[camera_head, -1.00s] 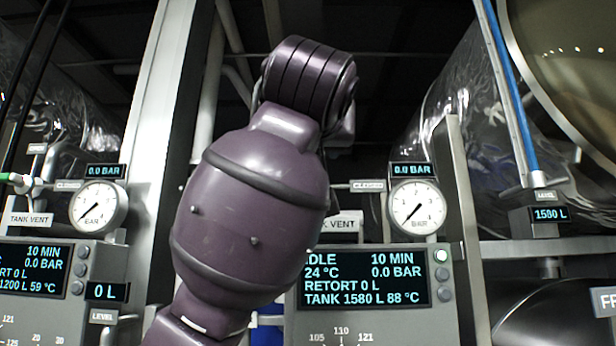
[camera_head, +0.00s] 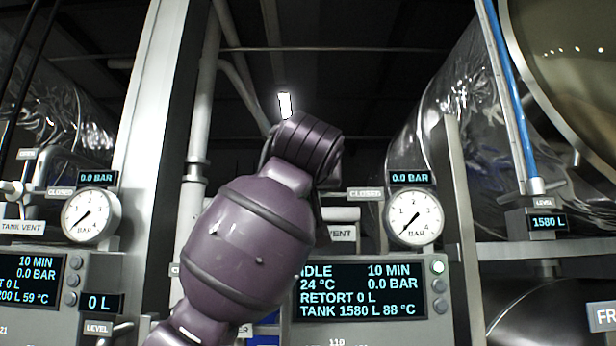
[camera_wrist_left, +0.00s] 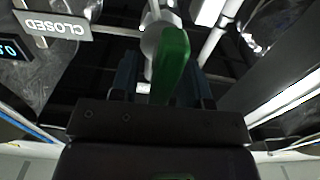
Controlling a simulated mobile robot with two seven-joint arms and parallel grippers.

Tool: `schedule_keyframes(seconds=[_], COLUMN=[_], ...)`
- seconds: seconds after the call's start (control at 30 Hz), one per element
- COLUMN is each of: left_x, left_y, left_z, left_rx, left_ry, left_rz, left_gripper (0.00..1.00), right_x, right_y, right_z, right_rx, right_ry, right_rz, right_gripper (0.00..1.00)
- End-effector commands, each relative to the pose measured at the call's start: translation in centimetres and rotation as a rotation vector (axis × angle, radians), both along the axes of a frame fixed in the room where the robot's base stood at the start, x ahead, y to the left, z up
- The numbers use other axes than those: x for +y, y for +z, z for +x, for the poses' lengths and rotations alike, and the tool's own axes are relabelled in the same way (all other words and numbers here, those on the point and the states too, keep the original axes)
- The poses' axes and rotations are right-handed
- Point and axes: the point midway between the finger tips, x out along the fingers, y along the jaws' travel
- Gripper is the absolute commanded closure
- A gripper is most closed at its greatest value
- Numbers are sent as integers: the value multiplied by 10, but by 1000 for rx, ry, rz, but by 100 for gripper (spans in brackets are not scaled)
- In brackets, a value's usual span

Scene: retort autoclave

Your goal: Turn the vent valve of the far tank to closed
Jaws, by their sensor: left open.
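In the left wrist view a green valve handle (camera_wrist_left: 172,65) on a pale round valve body stands between the two dark fingers of my left gripper (camera_wrist_left: 163,82). The gripper is open; whether a finger touches the handle I cannot tell. A CLOSED plate (camera_wrist_left: 52,25) shows upside down at upper left. In the head view my purple left arm hides the gripper and this valve. The vent label (camera_head: 343,233) is partly covered by the arm, and a CLOSED plate (camera_head: 365,194) sits just right of the wrist. My right gripper is not in view.
A pressure gauge (camera_head: 414,217) and a lit control panel (camera_head: 362,290) stand close right of my arm. A pale upright post (camera_head: 160,130) stands left of it. Another gauge (camera_head: 91,215) and TANK VENT label (camera_head: 22,227) are at far left.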

Motion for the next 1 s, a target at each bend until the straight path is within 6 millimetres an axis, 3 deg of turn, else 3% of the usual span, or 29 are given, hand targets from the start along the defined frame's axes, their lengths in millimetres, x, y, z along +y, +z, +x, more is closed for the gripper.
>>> schedule_keyframes(seconds=[0.37, 0.67, 1.0], left_x=[0, 0, 0], left_y=[0, 0, 0], left_z=[6, 6, 5], left_rx=[-1, -1, -1], left_ry=[0, 0, 1], left_rz=[0, 0, 36], left_gripper=[57, 100, 100], right_x=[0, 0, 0], right_y=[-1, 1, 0], right_z=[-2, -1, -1], right_rx=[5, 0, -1], right_ry=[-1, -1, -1], right_rz=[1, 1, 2], right_gripper=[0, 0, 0])
